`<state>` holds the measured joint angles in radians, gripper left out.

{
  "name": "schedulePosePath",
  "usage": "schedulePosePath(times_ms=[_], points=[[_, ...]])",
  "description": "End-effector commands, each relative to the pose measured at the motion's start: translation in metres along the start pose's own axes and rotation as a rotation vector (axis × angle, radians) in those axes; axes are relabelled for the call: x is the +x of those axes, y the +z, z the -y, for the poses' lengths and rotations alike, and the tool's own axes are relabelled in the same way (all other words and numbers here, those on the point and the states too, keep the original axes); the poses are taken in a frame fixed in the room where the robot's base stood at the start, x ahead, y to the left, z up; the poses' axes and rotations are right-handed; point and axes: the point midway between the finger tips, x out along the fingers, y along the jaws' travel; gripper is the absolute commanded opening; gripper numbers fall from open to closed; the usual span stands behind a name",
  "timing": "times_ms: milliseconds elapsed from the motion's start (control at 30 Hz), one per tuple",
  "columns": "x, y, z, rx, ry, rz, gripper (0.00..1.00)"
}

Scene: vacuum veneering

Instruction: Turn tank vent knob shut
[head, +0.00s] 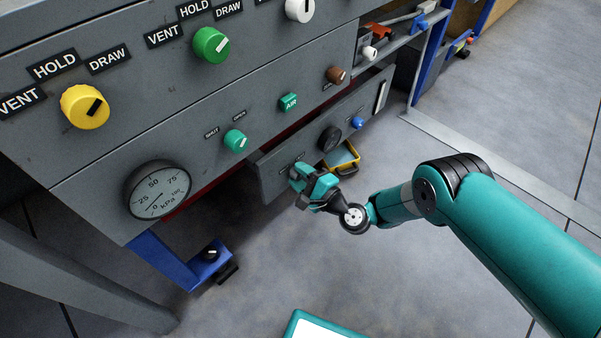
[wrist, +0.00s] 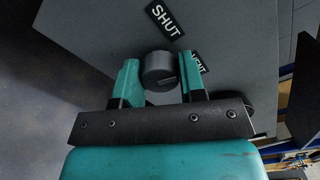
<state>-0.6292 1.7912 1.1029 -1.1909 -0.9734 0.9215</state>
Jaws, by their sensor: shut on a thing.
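In the wrist view the tank vent knob (wrist: 159,68) is a round dark grey knob on a grey panel. A "SHUT" label (wrist: 165,19) sits above it, and a "VENT" label (wrist: 198,64), partly covered by a finger, is at its right. My gripper (wrist: 160,77) has one teal finger on each side of the knob and is shut on it. A faint mark shows on the knob's face, but its exact setting is hard to read. In the head view my gripper (head: 299,178) is at the low grey panel, and it hides the knob.
The panel above carries a yellow knob (head: 85,106), a green knob (head: 211,45), a teal knob (head: 236,140) and a kPa gauge (head: 158,189). A yellow-edged tray (head: 342,159) and a dark round dial (head: 330,138) are just right of my gripper. A blue bracket (head: 190,264) juts out at lower left.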

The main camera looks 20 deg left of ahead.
Motion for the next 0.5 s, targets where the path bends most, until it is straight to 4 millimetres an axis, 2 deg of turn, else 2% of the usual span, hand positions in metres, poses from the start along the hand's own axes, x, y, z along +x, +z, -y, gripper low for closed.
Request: schedulePosePath(times_ms=[500], points=[[-0.0006,0.0001,0.0006,-0.493,0.002,-0.002,0.14]])
